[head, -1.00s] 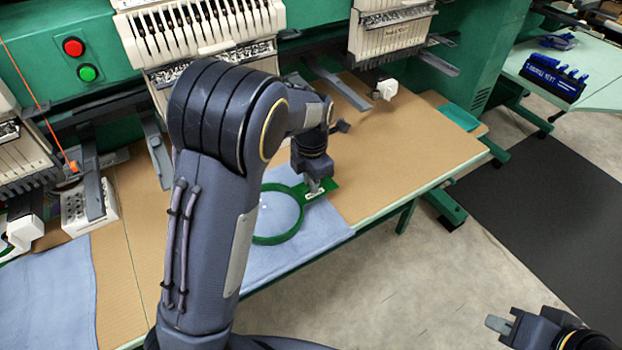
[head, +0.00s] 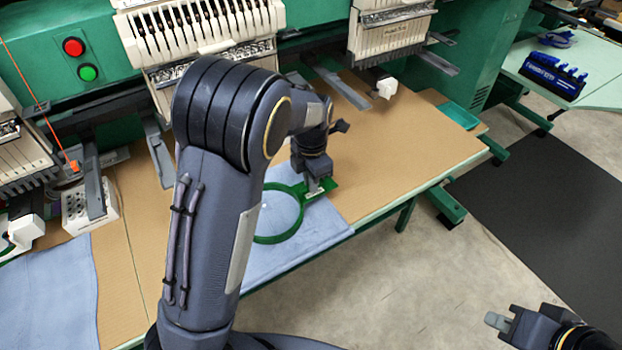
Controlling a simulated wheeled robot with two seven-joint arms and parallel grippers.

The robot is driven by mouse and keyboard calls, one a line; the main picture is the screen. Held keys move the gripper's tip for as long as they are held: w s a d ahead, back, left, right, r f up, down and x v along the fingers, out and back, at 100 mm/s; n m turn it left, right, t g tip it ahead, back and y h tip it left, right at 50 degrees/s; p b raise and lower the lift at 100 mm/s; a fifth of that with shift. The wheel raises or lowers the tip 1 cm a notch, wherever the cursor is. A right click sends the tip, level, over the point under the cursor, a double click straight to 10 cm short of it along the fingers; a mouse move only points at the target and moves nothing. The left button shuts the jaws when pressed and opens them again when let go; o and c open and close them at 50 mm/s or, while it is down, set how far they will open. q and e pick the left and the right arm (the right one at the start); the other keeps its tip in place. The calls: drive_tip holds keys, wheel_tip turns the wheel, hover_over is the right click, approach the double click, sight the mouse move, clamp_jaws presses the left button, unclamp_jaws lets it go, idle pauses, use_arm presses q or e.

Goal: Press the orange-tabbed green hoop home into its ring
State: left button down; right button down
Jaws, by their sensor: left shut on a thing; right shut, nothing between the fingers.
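A green hoop ring (head: 279,239) lies on blue cloth (head: 316,234) at the front of the table. My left arm hides its left part. A flat green bracket (head: 330,187) joins its upper right side. My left gripper (head: 316,187) points down at this bracket and is shut on the hoop's tab there; the fingers hide the grip. I see no orange on the tab. I cannot tell the inner hoop from the outer ring or how deep it sits. My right gripper (head: 497,321) is shut and empty at the lower right, away from the table.
Embroidery heads (head: 205,30) stand behind the tan table (head: 410,150), with grey arms reaching over it. A white block (head: 90,208) and more blue cloth (head: 50,290) lie at left. A blue rack (head: 553,77) stands on a far table.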

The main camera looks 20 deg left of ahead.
use_arm(q)
drive_tip(key=shift+f+b, duration=0.3)
drive_tip(key=shift+f, duration=0.45)
drive_tip(key=shift+p, duration=0.6)
idle(0.9)
drive_tip(key=shift+f, duration=0.35)
idle(0.6)
drive_tip(key=c, duration=1.4)
unclamp_jaws()
